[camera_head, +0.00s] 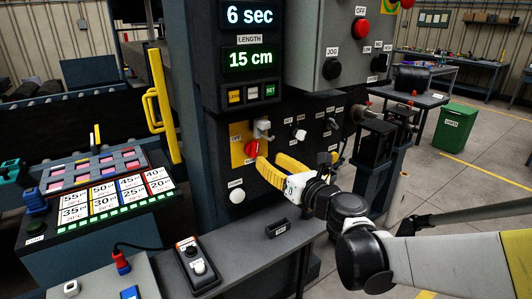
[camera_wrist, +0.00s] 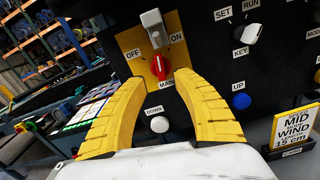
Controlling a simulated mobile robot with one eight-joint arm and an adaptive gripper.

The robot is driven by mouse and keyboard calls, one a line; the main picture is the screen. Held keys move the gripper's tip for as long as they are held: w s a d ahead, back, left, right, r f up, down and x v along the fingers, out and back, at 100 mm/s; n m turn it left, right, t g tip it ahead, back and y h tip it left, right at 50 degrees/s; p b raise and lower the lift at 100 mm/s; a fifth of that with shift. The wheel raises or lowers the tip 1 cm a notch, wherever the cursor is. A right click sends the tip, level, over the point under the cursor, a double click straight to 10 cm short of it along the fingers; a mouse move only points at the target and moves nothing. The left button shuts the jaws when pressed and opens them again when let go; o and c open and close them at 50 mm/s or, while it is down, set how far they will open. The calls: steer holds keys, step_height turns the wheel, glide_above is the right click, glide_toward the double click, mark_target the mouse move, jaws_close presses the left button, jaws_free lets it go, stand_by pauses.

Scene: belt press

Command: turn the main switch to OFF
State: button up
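The main switch is a red knob (camera_wrist: 160,68) on a yellow plate (camera_wrist: 133,40), with OFF at its upper left, ON at its upper right and MAIN below. Its pale mark looks roughly upright; I cannot tell exactly which label it points to. The red knob (camera_head: 251,148) also shows in the head view, partly beside my fingers. My gripper (camera_wrist: 158,82) has its yellow fingers apart, one on each side just below the knob, with nothing between them. In the head view my gripper (camera_head: 262,166) is close to the panel; contact cannot be told.
A grey latch-like block (camera_wrist: 154,27) sticks out just above the knob. A white DOWN button (camera_wrist: 159,124) lies below, between the fingers. A KEY selector (camera_wrist: 246,33) and a blue UP button (camera_wrist: 240,101) are to the right. A grey shelf (camera_head: 255,240) lies beneath the panel.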

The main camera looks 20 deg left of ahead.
mark_target(257, 151)
steer(key=b+x, duration=0.1)
steer(key=x, duration=0.6)
steer(key=shift+b, duration=0.3)
jaws_close()
